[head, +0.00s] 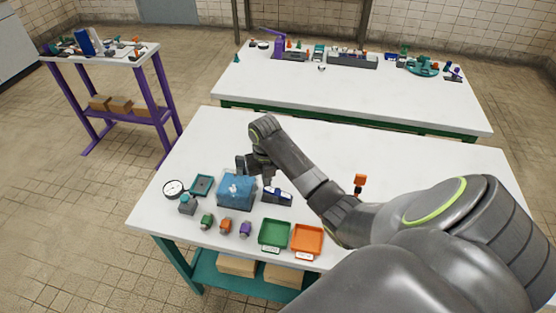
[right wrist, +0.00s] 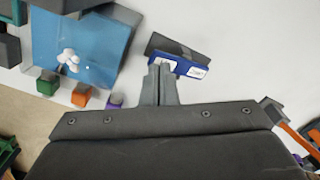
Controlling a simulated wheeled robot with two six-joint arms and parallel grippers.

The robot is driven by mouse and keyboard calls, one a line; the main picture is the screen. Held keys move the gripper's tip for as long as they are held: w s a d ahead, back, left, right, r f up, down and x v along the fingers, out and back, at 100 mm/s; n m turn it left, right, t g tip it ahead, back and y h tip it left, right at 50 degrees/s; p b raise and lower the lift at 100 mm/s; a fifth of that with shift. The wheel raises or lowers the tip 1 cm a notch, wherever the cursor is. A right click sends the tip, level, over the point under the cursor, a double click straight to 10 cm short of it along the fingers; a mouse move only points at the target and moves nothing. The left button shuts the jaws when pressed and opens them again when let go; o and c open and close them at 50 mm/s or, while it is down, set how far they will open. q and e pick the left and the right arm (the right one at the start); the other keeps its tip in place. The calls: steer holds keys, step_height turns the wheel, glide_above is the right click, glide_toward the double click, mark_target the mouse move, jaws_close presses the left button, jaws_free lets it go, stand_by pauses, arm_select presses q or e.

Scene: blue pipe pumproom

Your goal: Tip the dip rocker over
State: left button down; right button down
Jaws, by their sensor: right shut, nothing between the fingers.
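What looks like the dip rocker (head: 277,196) is a low dark piece with a blue strip and white labels, on the near table right of the blue box. In the right wrist view the rocker (right wrist: 190,62) lies just beyond my fingertips. My right gripper (head: 267,180) points down at the rocker's back side in the head view. In the right wrist view its two fingers (right wrist: 160,70) are together and empty, close to the rocker's edge. I cannot tell whether they touch it. My left gripper is not in view.
A blue box (head: 236,192) stands close left of the rocker. Small green, orange and purple blocks (head: 226,226) and green and orange trays (head: 274,234) lie in front. A gauge (head: 173,188) is at left. An orange-topped piece (head: 360,181) stands to the right.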

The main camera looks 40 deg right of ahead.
mark_target(268, 189)
stand_by(0.4)
steer(key=shift+f+b, duration=0.95)
steer(key=shift+f, duration=0.7)
steer(key=shift+s+f+p, duration=0.15)
steer(key=shift+f+p, duration=0.05)
steer(key=shift+p, duration=0.1)
step_height(268, 189, up, 9)
steer(key=p, duration=0.9)
steer(key=shift+f, duration=0.1)
stand_by(0.3)
